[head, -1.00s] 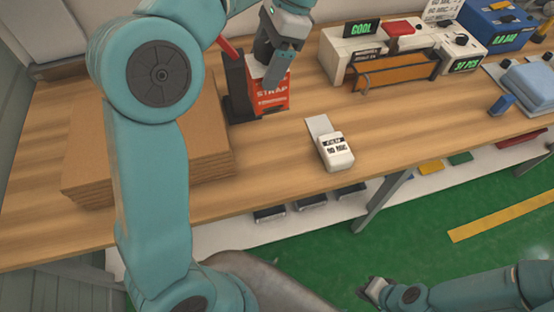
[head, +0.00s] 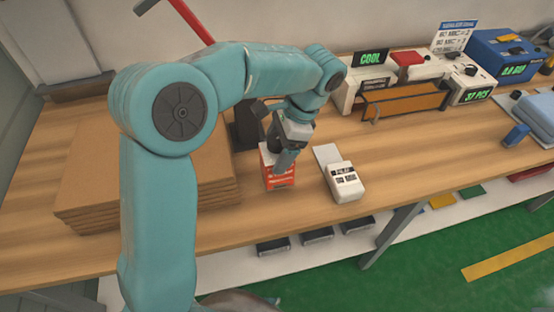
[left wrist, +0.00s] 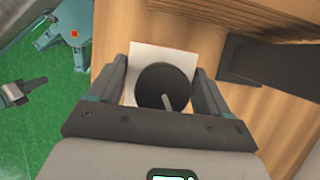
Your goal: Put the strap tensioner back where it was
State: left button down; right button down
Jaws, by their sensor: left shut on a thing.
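The strap tensioner (head: 279,178) is a red box with a label, pale edges and a round black knob (left wrist: 160,84) on its pale top. My left gripper (head: 287,156) comes down on it from above. In the left wrist view its two fingers (left wrist: 162,92) stand on either side of the tensioner, shut on it. The tensioner is upright near the table's front edge; I cannot tell whether its underside touches the wood. A dark grey part that may be my right gripper (left wrist: 14,92) shows at the left of the wrist view.
A dark upright stand (head: 243,130) is behind the tensioner, with a red lever (head: 190,20) above. A cardboard stack (head: 140,170) lies to the left, a white labelled device (head: 345,182) close on the right. A machine with an orange tray (head: 405,105) is farther right.

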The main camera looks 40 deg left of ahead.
pick_arm(q)
jog(key=shift+f, duration=1.8)
jog(key=shift+f, duration=0.15)
grip_release()
jog(key=shift+r, duration=0.2)
jog(key=p+v, duration=0.1)
jog(key=v, duration=1.1)
jog(key=shift+p, duration=0.3)
